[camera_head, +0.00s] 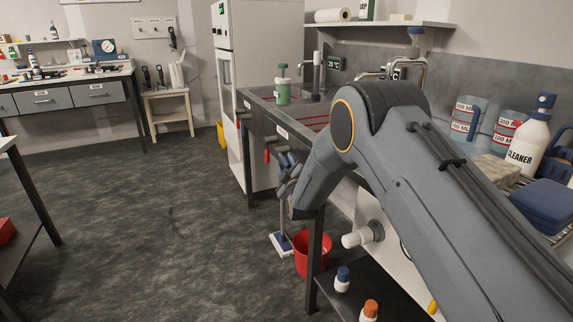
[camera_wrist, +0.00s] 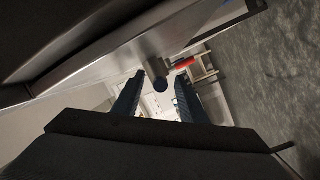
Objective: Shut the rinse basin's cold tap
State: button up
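My gripper (camera_head: 286,160) is at the front of the steel basin bench (camera_head: 258,118), partly behind my forearm. In the wrist view my gripper (camera_wrist: 161,80) is open, with a gap between its two dark fingers. A red lever (camera_head: 266,155) hangs at the bench front; a red lever (camera_wrist: 184,63) also shows beyond the fingers in the wrist view.
A green bottle (camera_head: 283,86) stands at the basin by a dark spout (camera_head: 317,65). A red bucket (camera_head: 312,252) stands on the floor near a bench leg (camera_head: 318,248). A white cabinet (camera_head: 232,100) is behind. The floor (camera_head: 150,215) left of the bench is clear.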

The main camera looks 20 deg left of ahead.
jog(key=shift+w+a, duration=0.35)
jog(key=shift+w, duration=0.2)
grip_shut()
